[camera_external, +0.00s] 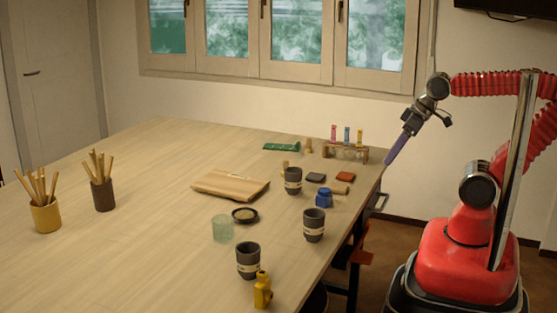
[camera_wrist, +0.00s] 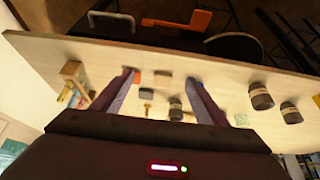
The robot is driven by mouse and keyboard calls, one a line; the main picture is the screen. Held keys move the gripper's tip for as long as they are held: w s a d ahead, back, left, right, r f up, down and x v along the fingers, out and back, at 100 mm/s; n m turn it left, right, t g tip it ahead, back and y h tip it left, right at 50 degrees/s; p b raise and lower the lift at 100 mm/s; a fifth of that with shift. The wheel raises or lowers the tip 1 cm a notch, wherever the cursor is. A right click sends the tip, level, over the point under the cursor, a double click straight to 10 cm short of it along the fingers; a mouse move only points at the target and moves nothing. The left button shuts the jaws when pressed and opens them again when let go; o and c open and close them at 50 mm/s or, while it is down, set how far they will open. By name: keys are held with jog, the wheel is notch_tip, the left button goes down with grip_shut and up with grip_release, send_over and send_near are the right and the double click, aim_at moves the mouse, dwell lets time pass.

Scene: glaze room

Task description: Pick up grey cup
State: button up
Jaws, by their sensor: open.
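Three dark grey cups with pale bands stand upright on the table: a far one (camera_external: 293,181), a middle one (camera_external: 314,225) and a near one (camera_external: 248,260). In the wrist view, a cup (camera_wrist: 175,110) shows between my fingers, and two more (camera_wrist: 261,97) (camera_wrist: 291,113) stand at the right. My gripper (camera_external: 389,161) is open and empty, with purple fingers, raised off the table's right edge and to the right of all the cups. It also shows in the wrist view (camera_wrist: 160,77), fingers apart.
A blue bottle (camera_external: 324,198), red block (camera_external: 345,177) and dark block (camera_external: 316,177) are near the far cup. A vial rack (camera_external: 346,153) stands behind. A green glass (camera_external: 222,229), small dish (camera_external: 245,215) and yellow bottle (camera_external: 263,290) are nearby.

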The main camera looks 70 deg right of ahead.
jog(key=w+a+f+m+g+y, duration=0.1)
jog(key=a+f+m+g+y, duration=0.5)
jog(key=a+f, duration=0.55)
jog(key=w+a+r+m+t+y, duration=0.4)
jog(key=w+a+m, duration=0.5)
jog(key=m, duration=0.6)
notch_tip(320, 180, up, 2)
jog(key=y, duration=0.3)
jog(key=shift+w+a+r+m+t, duration=0.2)
jog(key=shift+a+m+t, duration=0.1)
jog(key=shift+a+m, duration=0.1)
jog(key=shift+f, duration=0.1)
send_near(314, 227)
jog(key=shift+w+a+f, duration=0.35)
jog(key=shift+w+a, duration=0.05)
jog(key=shift+w, duration=0.25)
jog(key=shift+w+a+f, duration=0.35)
jog(key=shift+w+f, duration=0.05)
jog(key=shift+w, duration=0.3)
